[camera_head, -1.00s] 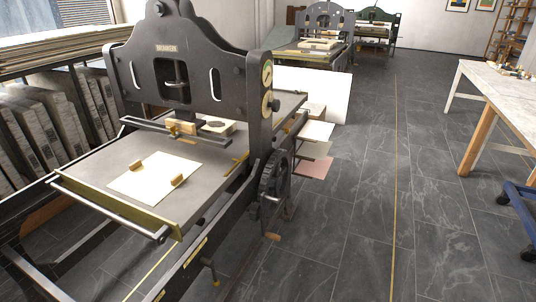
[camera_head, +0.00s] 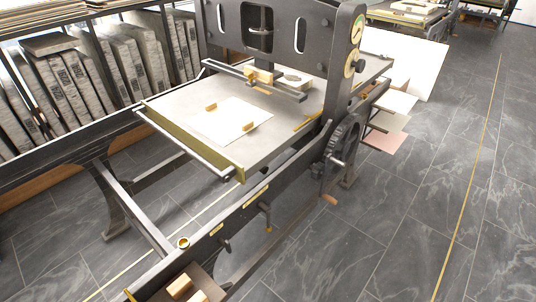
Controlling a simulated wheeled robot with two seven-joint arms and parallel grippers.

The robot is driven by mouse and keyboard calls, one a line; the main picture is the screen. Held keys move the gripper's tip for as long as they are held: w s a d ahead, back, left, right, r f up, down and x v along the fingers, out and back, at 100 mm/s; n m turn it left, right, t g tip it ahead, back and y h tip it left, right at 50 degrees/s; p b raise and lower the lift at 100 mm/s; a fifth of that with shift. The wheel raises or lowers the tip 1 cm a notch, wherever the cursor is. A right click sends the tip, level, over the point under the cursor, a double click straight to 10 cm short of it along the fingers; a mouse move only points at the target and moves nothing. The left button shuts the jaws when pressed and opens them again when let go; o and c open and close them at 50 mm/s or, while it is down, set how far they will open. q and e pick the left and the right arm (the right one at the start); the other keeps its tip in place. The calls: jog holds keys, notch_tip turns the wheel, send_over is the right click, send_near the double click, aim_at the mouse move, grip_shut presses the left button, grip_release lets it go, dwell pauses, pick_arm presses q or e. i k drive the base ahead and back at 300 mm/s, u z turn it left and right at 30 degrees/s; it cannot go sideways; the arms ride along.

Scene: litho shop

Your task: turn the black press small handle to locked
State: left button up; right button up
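The black press (camera_head: 300,52) stands in the upper middle, with its grey bed (camera_head: 180,103) reaching toward the left front. A short dark handle with a brass-coloured tip (camera_head: 266,217) hangs on the near side rail; it may be the small handle. I cannot read whether it is locked. A spoked black wheel (camera_head: 341,150) with a light crank grip is on the press's right side. Neither of my grippers is in view.
A sheet with two small wooden blocks (camera_head: 230,121) lies on the bed. A brass knob (camera_head: 183,243) and wooden blocks (camera_head: 180,287) are at the front end. Stone slabs (camera_head: 72,85) are racked at the left. The tiled floor (camera_head: 410,225) to the right is clear.

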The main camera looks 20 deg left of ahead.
aim_at(226, 243)
jog(key=u, duration=1.45)
jog(key=k, duration=1.25)
jog(key=u, duration=0.35)
jog(key=i, duration=0.8)
jog(key=u, duration=0.2)
